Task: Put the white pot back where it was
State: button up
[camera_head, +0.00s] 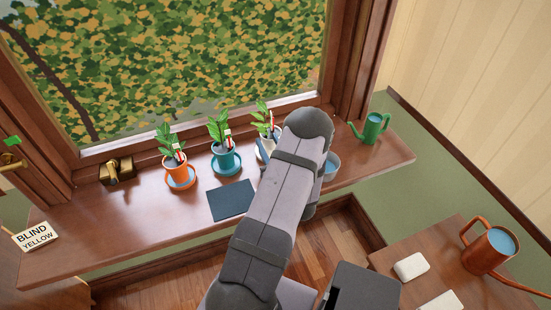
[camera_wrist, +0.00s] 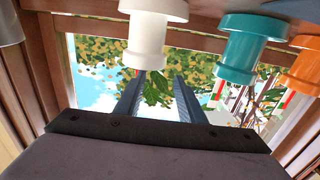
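The white pot (camera_head: 268,141) with a leafy plant and a red-and-white marker stands at the right end of a row of pots on the windowsill (camera_head: 130,215). My arm partly hides it in the head view. In the wrist view, which is upside down, the white pot (camera_wrist: 146,38) shows just beyond the fingertips, with leaves seen between the fingers. My gripper (camera_wrist: 157,85) has its two fingers apart. Whether they touch the pot I cannot tell. My arm hides the gripper's tip in the head view.
A teal pot (camera_head: 226,161) and an orange pot (camera_head: 179,174) stand left of it on saucers. A dark mat (camera_head: 231,200) lies in front. A grey-blue container (camera_head: 332,166) and a green watering can (camera_head: 373,129) are right; a sign (camera_head: 35,236) is far left.

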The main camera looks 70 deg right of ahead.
jog(key=b+v, duration=0.1)
jog(key=v, duration=0.5)
jog(key=shift+a+r, duration=0.1)
dwell(0.3)
